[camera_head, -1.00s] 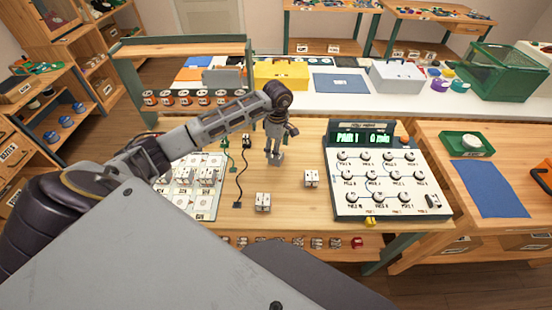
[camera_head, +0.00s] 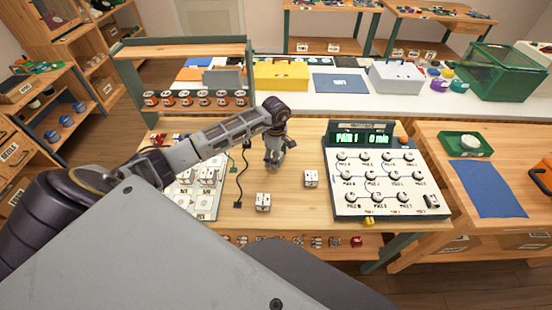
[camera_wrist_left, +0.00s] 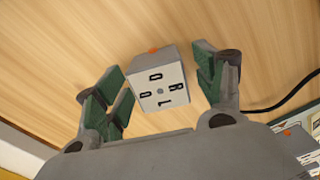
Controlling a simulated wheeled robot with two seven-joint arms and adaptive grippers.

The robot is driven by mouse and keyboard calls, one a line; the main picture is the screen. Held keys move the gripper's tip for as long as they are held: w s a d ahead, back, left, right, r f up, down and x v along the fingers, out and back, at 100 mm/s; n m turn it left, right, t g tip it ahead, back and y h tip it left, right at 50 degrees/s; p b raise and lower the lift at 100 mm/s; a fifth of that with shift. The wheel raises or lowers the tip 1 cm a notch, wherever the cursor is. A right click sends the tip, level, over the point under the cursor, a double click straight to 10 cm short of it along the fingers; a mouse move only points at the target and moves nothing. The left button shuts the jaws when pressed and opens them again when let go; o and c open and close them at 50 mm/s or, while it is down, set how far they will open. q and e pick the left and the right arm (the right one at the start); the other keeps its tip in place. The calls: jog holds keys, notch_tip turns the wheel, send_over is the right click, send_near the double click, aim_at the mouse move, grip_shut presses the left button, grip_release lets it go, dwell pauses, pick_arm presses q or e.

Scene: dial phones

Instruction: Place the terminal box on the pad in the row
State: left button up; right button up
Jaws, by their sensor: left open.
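A pale terminal box (camera_wrist_left: 162,88) with dark digits on its face and an orange spot on its top edge lies between the fingers of my left gripper (camera_wrist_left: 163,85) in the left wrist view. The fingers are open, with a gap showing on both sides of the box. In the head view my left gripper (camera_head: 274,160) hangs low over the wooden bench, and any box under it is hidden there. Two similar boxes stand nearby, one in front (camera_head: 263,202) and one to the right (camera_head: 311,179). A pale board (camera_head: 203,207) with rows of square pads lies at the left, partly behind my arm.
A panel with knobs and a green display (camera_head: 363,139) stands on the right of the bench. A black cable (camera_head: 241,180) runs between the board and my gripper. Bare wood (camera_head: 290,215) shows around the two boxes.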

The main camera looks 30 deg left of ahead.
pick_arm(q)
jog(key=shift+c, duration=0.4)
jog(key=c, duration=1.1)
jog(key=shift+c, duration=0.2)
jog(key=shift+r, duration=0.1)
jog(key=shift+r+b, duration=0.5)
jog(key=shift+r, duration=4.45)
